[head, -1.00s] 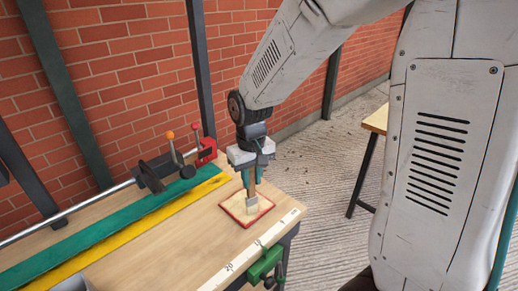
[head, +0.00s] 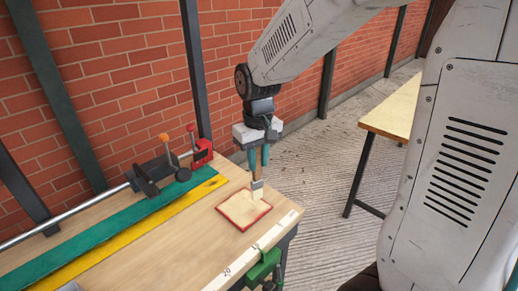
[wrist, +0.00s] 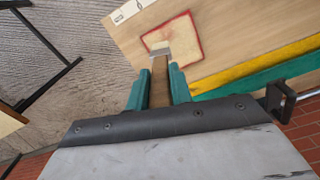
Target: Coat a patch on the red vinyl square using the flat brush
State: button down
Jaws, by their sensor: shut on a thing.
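The red vinyl square (head: 238,222) lies flat near the right corner of the workbench. Most of its face is covered with a cream coat, and a red border shows around it. I cannot tell whether the bristles touch the surface.
The workbench (head: 130,257) carries a green strip (head: 110,217), a yellow strip (head: 150,230) and a red clamp (head: 202,152) on a metal bar. A green clamp (head: 262,268) grips the front edge beside a ruler strip. Another table (head: 392,112) stands right.

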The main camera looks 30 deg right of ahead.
aim_at(258, 181)
jog(key=shift+r, duration=1.5)
